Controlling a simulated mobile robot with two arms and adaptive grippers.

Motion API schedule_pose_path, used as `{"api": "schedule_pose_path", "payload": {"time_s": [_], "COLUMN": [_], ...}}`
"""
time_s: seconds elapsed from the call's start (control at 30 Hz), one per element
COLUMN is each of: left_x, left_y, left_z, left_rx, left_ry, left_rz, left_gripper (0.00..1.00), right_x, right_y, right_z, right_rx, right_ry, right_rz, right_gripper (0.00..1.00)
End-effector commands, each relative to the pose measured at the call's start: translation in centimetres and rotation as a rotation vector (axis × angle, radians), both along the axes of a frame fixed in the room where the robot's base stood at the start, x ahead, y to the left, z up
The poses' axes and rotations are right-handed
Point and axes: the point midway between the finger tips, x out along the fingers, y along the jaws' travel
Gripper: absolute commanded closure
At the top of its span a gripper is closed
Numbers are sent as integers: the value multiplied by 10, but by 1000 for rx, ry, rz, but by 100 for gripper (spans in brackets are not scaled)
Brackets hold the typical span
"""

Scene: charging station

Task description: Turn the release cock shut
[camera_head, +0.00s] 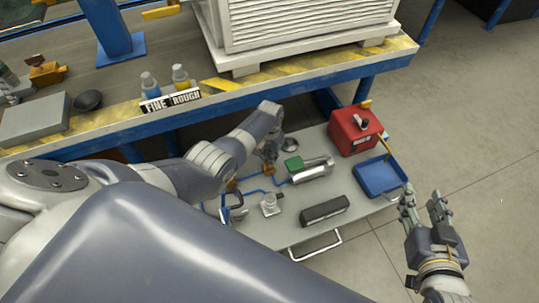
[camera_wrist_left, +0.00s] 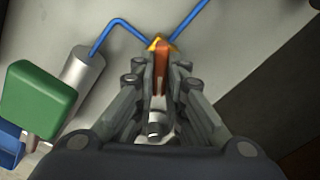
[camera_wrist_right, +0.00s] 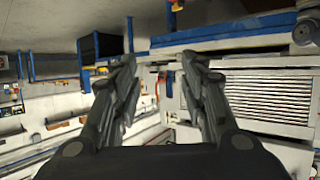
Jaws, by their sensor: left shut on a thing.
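The release cock's orange-brown lever (camera_wrist_left: 160,68) shows in the left wrist view, with a yellow-orange piece at its far end where blue pipes meet. My left gripper (camera_wrist_left: 160,92) is shut on this lever. In the head view my left gripper (camera_head: 270,155) is low over the trolley top, and a bit of orange shows beneath it; the cock is mostly hidden there. My right gripper (camera_head: 425,205) is open and empty, off the trolley's right side. Its fingers stand apart in the right wrist view (camera_wrist_right: 160,85).
The grey trolley top (camera_head: 345,235) carries a silver cylinder (camera_head: 318,170) with a green block (camera_head: 294,164), a red box (camera_head: 352,130), a blue tray (camera_head: 378,178) and a dark box (camera_head: 325,210). A yellow-striped bench (camera_head: 130,112) stands behind. Floor is clear on the right.

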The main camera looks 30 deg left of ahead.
Motion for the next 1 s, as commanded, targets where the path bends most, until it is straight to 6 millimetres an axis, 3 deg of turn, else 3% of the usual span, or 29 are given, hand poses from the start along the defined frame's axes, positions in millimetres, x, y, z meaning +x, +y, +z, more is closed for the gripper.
{"api": "schedule_pose_path", "payload": {"time_s": [0.5, 1.0], "left_x": [-1, -1], "left_y": [-2, -2], "left_z": [0, 0], "left_rx": [0, 0], "left_ry": [0, 0], "left_rz": [-444, -627], "left_gripper": [100, 100], "right_x": [-22, -27], "right_y": [-10, -13], "right_z": [-30, -37], "right_rx": [-41, -51], "right_ry": [177, 218], "right_rz": [-13, -16], "right_gripper": [60, 60]}}
